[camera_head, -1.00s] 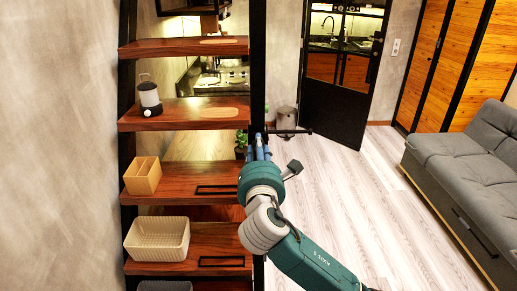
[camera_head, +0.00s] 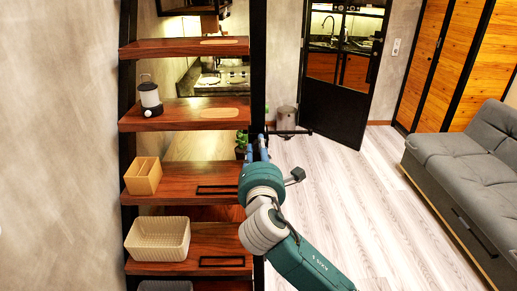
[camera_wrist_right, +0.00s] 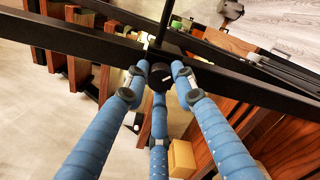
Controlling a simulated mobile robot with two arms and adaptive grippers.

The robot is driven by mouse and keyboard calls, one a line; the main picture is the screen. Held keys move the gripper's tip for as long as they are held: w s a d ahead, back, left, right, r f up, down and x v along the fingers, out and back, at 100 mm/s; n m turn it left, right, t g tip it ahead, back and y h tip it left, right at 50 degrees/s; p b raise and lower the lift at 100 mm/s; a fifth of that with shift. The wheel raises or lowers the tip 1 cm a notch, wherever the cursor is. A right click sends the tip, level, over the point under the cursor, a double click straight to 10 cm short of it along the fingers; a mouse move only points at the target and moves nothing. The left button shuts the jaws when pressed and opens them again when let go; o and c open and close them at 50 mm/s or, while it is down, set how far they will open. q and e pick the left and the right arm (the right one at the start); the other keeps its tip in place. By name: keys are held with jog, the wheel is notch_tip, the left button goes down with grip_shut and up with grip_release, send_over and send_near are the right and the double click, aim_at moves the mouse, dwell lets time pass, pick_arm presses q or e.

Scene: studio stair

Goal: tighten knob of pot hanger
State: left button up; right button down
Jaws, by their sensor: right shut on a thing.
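The pot hanger's black knob (camera_wrist_right: 160,76), with a pale mark on its face, sits on the dark metal frame in the right wrist view. My right gripper (camera_wrist_right: 161,80) has its blue fingers closed around the knob. In the head view, my right gripper (camera_head: 258,148) is at the black stair post, and its wrist hides the knob. A thin black bar (camera_head: 290,132), which looks like part of the hanger, sticks out to the right of the post. My left gripper is not in view.
Wooden steps (camera_head: 185,113) hold a lantern (camera_head: 149,98), a tan box (camera_head: 143,176) and a cream basket (camera_head: 157,240). A green plant (camera_head: 241,139) is close to the post. A grey sofa (camera_head: 465,160) stands at right. The floor (camera_head: 350,200) between is clear.

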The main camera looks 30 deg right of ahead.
jog(key=m, duration=0.8)
jog(key=shift+d+m, duration=0.1)
jog(key=shift+m, duration=0.6)
jog(key=c, duration=1.4)
grip_release()
jog(key=shift+s, duration=0.1)
jog(key=v, duration=1.2)
